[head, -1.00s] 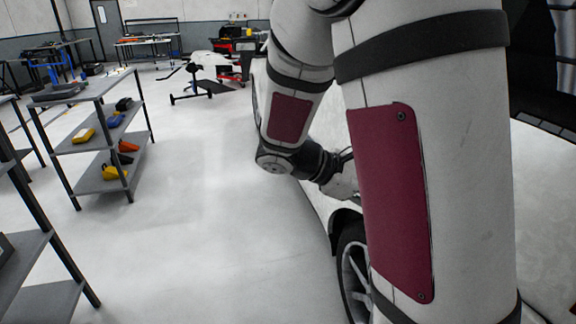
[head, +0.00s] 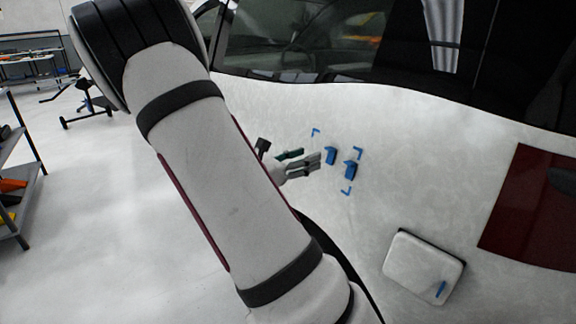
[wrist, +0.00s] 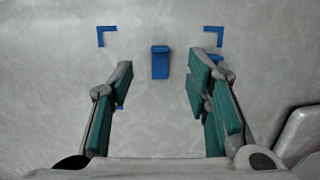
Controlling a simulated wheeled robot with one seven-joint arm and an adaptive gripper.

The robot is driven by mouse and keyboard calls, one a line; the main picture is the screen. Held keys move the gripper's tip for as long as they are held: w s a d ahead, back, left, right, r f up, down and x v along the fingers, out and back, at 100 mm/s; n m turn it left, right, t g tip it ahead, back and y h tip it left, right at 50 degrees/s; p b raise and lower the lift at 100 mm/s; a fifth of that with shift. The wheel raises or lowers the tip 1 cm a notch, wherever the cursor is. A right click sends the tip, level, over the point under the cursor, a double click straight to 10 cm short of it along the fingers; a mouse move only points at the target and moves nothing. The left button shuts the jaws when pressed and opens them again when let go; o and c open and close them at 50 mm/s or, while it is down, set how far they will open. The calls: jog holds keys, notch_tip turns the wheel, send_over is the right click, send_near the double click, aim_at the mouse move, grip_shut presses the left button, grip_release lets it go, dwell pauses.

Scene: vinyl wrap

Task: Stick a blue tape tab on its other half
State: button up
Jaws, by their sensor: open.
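Two small blue tape tabs stick to the car's white side panel in the head view: a left one (head: 330,155) and a right one (head: 349,169). Blue corner marks (head: 347,191) surround them. My gripper (head: 310,158) is open, just left of the left tab. In the wrist view a blue tab (wrist: 160,62) lies ahead, roughly midway between my spread fingers (wrist: 159,82), with nothing held. Another blue piece (wrist: 215,59) is partly hidden by the right finger. Two corner marks (wrist: 106,36) show beyond the fingers. I cannot tell whether the fingertips touch the panel.
A white fuel-door-like flap (head: 415,262) with a blue strip (head: 440,289) stands proud of the panel at lower right. A dark red patch (head: 530,205) is at far right. Car windows (head: 300,40) lie above. Open floor and a shelf (head: 12,180) are left.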

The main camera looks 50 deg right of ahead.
jog(key=d, duration=0.3)
jog(key=s+d, duration=0.1)
jog(key=d, duration=0.2)
jog(key=shift+s+d+b, duration=0.2)
jog(key=shift+d+b, duration=0.15)
grip_shut()
jog(key=c, duration=1)
grip_release()
jog(key=shift+w+a+r+p, duration=0.2)
jog(key=shift+a+p, duration=0.4)
jog(key=shift+a, duration=0.15)
grip_shut()
jog(key=w+a+r+p, duration=0.1)
jog(key=a+p, duration=0.2)
jog(key=a, duration=0.3)
jog(key=shift+a+r, duration=0.2)
jog(key=shift+w, duration=0.1)
